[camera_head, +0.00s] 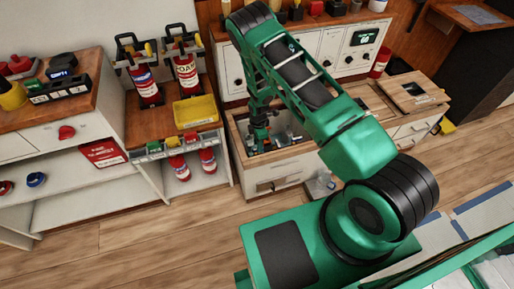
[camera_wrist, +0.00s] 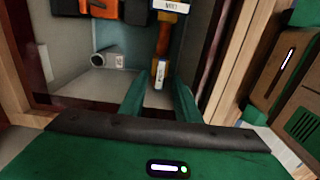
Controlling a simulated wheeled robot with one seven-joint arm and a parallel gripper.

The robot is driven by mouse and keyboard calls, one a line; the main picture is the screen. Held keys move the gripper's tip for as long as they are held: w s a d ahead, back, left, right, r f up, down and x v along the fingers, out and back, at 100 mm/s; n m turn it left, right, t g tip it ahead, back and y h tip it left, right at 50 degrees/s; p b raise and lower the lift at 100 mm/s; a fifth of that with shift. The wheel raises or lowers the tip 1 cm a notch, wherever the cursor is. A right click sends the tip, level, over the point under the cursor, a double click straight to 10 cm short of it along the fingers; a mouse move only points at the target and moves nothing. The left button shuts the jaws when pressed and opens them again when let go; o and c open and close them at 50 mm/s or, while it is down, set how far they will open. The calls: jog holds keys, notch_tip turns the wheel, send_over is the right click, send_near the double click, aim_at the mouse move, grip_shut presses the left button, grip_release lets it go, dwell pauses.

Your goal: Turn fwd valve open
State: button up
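In the wrist view, a yellow-brown handle with white labels (camera_wrist: 163,40) points toward me inside an open recess. Its near end lies between or just beyond my fingertips. I cannot read whether its label says fwd. My gripper (camera_wrist: 160,88) has two green fingers spread apart, one on each side of the handle's end, with no clear contact. In the head view my arm reaches down into the open-topped cabinet (camera_head: 238,135), and my gripper (camera_head: 261,137) is small there. The fwd valve cannot be told for certain in either view.
In the wrist view, a grey-white pipe piece (camera_wrist: 108,58) and an orange-and-black part (camera_wrist: 85,8) lie left of the handle. Wooden recess walls stand close on both sides. In the head view, red extinguishers (camera_head: 185,72) and a yellow bin (camera_head: 195,110) stand left of the cabinet.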

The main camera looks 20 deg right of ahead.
jog(key=shift+f, duration=1.25)
jog(key=shift+c, duration=0.3)
